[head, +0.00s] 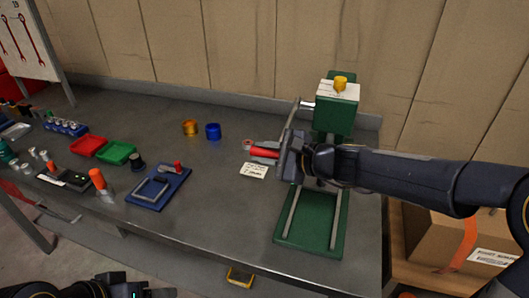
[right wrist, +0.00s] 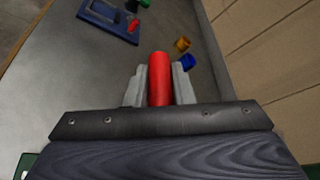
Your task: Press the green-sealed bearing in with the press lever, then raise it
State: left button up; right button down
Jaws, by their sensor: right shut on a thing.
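The green press (head: 336,112) stands at the right of the bench, on a green base with two pale rails (head: 310,238). Its lever has a red grip (head: 265,152) that points left at about mid-height of the press. My right gripper (head: 284,155) is shut around this grip. In the right wrist view the red grip (right wrist: 159,72) stands between the two grey fingers. My right arm and gripper cover the middle of the press, so the green-sealed bearing cannot be made out. My left gripper (head: 135,290) is only partly in view at the bottom edge, away from the press.
A white label (head: 255,171) lies left of the press. Orange (head: 190,128) and blue (head: 213,131) rings stand farther back. A blue fixture (head: 160,187), red tray (head: 88,145) and green tray (head: 117,152) are left. A cardboard box (head: 455,235) is at right.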

jog(key=shift+m+g, duration=0.3)
jog(key=shift+m, duration=0.2)
notch_tip(320, 180, up, 5)
jog(key=p, duration=0.6)
notch_tip(320, 180, up, 7)
jog(key=w+p, duration=0.2)
jog(key=p, duration=0.4)
jog(key=shift+d, duration=0.4)
jog(key=shift+w, duration=0.1)
jog(key=c, duration=1.3)
grip_release()
jog(key=shift+o, duration=0.2)
jog(key=b+v, duration=0.1)
jog(key=v, duration=0.6)
jog(key=shift+d, duration=0.35)
